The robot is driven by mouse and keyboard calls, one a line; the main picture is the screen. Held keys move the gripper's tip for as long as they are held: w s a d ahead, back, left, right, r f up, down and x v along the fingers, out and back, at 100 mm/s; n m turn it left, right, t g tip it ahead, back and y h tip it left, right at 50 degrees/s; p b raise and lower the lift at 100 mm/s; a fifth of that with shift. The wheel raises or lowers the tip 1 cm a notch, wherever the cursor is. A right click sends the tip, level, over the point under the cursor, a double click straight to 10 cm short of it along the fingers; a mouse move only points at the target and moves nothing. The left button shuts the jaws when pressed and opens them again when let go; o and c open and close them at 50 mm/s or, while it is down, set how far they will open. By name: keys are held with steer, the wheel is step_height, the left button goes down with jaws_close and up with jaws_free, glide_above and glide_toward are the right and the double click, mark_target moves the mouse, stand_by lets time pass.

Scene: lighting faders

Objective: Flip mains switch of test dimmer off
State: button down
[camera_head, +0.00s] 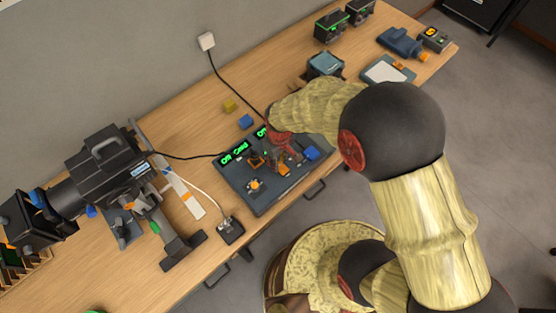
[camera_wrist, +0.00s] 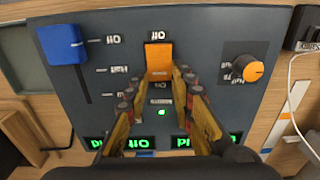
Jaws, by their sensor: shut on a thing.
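The test dimmer is a dark grey panel (camera_head: 262,201) on the bench, seen upside down in the wrist view (camera_wrist: 110,25). Its mains switch (camera_wrist: 158,60) is an orange rocker between an Off label above and an On label below in that view. A green lamp (camera_wrist: 161,112) beside the Mains label is lit. My gripper (camera_wrist: 160,76) has its two fingers on either side of the rocker and is shut on it. In the head view my gripper (camera_head: 274,158) is over the panel; my arm hides part of it.
A blue slider (camera_wrist: 65,45) and an orange-tipped knob (camera_wrist: 253,70) flank the switch. Green displays (camera_wrist: 193,140) are lit along the panel edge. A black stage light (camera_head: 105,160) stands left; a small cabled box (camera_head: 230,230) sits close by.

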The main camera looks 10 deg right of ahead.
mark_target(285, 172)
steer(key=shift+s+d+t+y+b, duration=0.2)
steer(key=shift+t+y+b, duration=0.3)
steer(key=shift+t+b, duration=0.35)
steer(key=shift+s+r+t+b, duration=0.1)
steer(key=shift+t+b, duration=0.15)
steer(key=shift+b, duration=0.35)
steer(key=c, duration=1.5)
jaws_free()
steer(key=shift+c, duration=0.2)
steer(key=shift+r, duration=0.2)
steer(key=v, duration=1.1)
steer(key=shift+s+d+r, duration=0.15)
steer(key=shift+d+r, duration=0.15)
